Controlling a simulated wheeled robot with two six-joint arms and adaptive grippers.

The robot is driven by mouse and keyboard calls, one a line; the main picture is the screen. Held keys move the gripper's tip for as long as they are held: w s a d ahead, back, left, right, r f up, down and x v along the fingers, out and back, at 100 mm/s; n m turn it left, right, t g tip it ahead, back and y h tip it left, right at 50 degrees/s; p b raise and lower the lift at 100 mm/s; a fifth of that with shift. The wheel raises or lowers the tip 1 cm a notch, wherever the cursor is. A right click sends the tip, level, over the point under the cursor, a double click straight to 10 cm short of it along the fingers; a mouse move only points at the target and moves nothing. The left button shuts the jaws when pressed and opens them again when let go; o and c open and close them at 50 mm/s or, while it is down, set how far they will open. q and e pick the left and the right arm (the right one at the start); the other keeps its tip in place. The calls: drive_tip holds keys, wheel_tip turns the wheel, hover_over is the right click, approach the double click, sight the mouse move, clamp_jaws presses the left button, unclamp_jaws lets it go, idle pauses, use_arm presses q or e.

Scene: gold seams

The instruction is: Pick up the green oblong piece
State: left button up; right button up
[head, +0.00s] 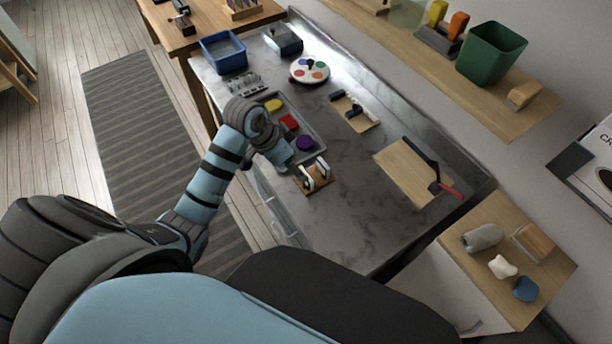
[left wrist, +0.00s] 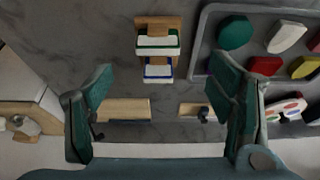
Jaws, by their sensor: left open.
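The green oblong piece (left wrist: 235,33) shows in the left wrist view as a dark green oval in the upper left of a grey tray (left wrist: 200,28). A pale piece (left wrist: 287,38), a red piece (left wrist: 265,66) and a yellow piece (left wrist: 305,67) lie in the tray too. In the head view the tray shows yellow (head: 273,105), red (head: 289,121) and purple (head: 305,143) pieces; my left arm hides the green one. My left gripper (head: 284,160) is open and empty, over the tray's near side. In the wrist view the piece lies beyond the right finger. My right gripper is out of view.
A wooden stand (head: 318,189) with two white-topped items is close by the gripper, also in the wrist view (left wrist: 158,24). A palette (head: 310,70), blue bin (head: 224,53) and wooden board (head: 405,172) lie farther off. The near right counter is clear.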

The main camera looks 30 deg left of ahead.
use_arm(q)
drive_tip(key=b+x, duration=0.1)
drive_tip(key=x, duration=0.3)
drive_tip(key=b+x, duration=0.1)
drive_tip(key=x, duration=0.4)
drive_tip(key=shift+w+d+f, duration=0.2)
drive_tip(key=shift+d+f, duration=0.05)
drive_tip(key=shift+d, duration=0.05)
drive_tip(key=shift+s+r, duration=0.1)
drive_tip(key=c, duration=1.3)
drive_tip(key=shift+r, duration=0.1)
